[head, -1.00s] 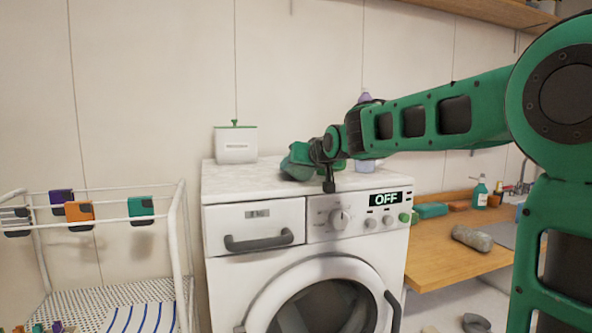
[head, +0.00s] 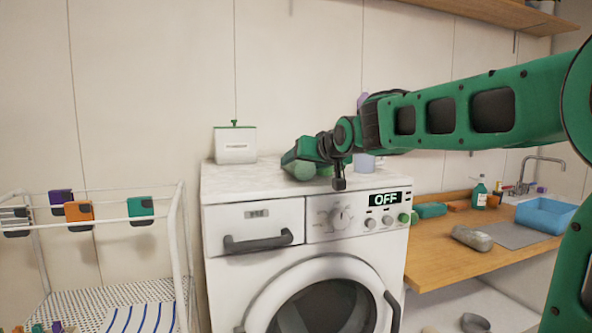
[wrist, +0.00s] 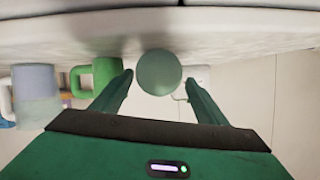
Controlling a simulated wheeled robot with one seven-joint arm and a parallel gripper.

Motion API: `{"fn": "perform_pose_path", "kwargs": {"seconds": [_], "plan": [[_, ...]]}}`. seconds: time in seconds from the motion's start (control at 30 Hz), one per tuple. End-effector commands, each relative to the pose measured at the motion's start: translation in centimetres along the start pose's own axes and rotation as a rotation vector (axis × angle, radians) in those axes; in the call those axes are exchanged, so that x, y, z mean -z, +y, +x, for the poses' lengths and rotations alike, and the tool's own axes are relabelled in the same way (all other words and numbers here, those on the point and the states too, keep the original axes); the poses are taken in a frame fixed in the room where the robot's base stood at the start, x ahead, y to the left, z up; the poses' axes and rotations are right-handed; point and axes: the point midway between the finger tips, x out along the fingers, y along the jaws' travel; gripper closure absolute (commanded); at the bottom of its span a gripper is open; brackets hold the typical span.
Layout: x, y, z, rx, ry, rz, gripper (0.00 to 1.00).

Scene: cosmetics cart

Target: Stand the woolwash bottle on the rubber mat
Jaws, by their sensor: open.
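My gripper (head: 292,162) is open above the white worktop of the washing machine (head: 240,180). In the wrist view its jaws (wrist: 158,85) are on either side of a round grey-green thing (wrist: 158,72), which also shows in the head view (head: 303,172); contact cannot be told. A lavender bottle (head: 366,163), with its top showing above my arm, stands behind my wrist; a lavender thing also shows in the wrist view (wrist: 37,92). No label is legible, so I cannot be sure which is the woolwash bottle. A flat grey mat (head: 515,235) lies on the wooden counter, looking like the rubber mat.
A green mug (wrist: 105,72) is beside the jaws. A white box (head: 236,147) stands at the back of the worktop. The counter (head: 440,248) holds a grey lump (head: 471,238), a green pump bottle (head: 479,194) and a blue basin (head: 545,215). A drying rack (head: 183,230) stands left.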

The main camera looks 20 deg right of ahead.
Motion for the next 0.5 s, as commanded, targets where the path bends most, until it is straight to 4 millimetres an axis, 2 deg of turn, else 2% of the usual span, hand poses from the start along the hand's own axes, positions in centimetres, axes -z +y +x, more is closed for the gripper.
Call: {"fn": "perform_pose_path", "kwargs": {"seconds": [0.03, 0.2, 0.33, 0.5], "plan": [[0.0, -0.1, -1.1, 0.000, 0.001, -0.001, 0.33], [0.0, 0.0, -4.1, -0.001, 0.001, 0.000, 0.33], [0.0, 0.0, -5.9, 0.001, 0.001, -0.001, 0.33], [0.0, 0.0, -7.1, 0.000, 0.000, 0.000, 0.33]]}}
